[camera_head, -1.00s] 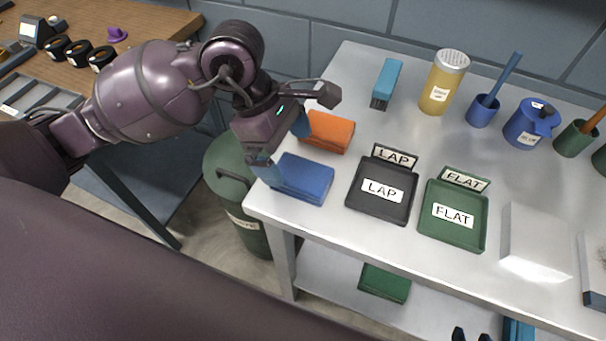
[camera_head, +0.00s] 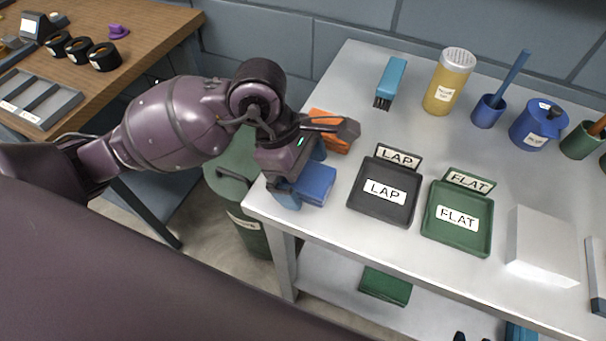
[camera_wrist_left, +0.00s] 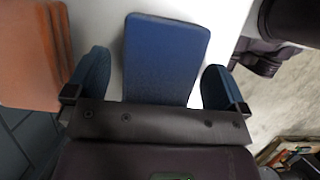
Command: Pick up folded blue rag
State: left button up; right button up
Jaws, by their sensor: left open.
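The folded blue rag (camera_head: 316,183) lies on the metal table near its left end. In the left wrist view the rag (camera_wrist_left: 166,58) sits between my two blue fingertips, with a gap on each side. My left gripper (camera_head: 303,178) is open over the rag, and the hand hides the rag's left part in the head view. In the wrist view the left gripper (camera_wrist_left: 158,85) shows both fingers apart, one on each side of the rag. My right gripper is not in view.
A folded orange rag (camera_head: 330,128) lies just behind the blue one, and close beside the left finger in the wrist view (camera_wrist_left: 30,55). A black LAP tray (camera_head: 366,205) and a green FLAT tray (camera_head: 484,240) stand to the right. A green bin (camera_head: 228,170) stands left of the table.

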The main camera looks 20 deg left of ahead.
aim_at(303, 172)
pick_arm(q)
jog(key=shift+f, duration=0.1)
jog(key=shift+c, duration=0.2)
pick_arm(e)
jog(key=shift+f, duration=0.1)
pick_arm(q)
jog(key=c, duration=0.7)
jog(key=shift+c, duration=1.2)
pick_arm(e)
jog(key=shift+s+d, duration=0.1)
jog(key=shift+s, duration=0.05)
pick_arm(q)
notch_tip(303, 172, up, 10)
jog(key=shift+f+p, duration=0.2)
jog(key=shift+p, duration=0.75)
notch_tip(303, 172, up, 11)
jog(key=p, duration=0.1)
jog(key=shift+f+p, duration=0.15)
jog(key=shift+p, duration=0.15)
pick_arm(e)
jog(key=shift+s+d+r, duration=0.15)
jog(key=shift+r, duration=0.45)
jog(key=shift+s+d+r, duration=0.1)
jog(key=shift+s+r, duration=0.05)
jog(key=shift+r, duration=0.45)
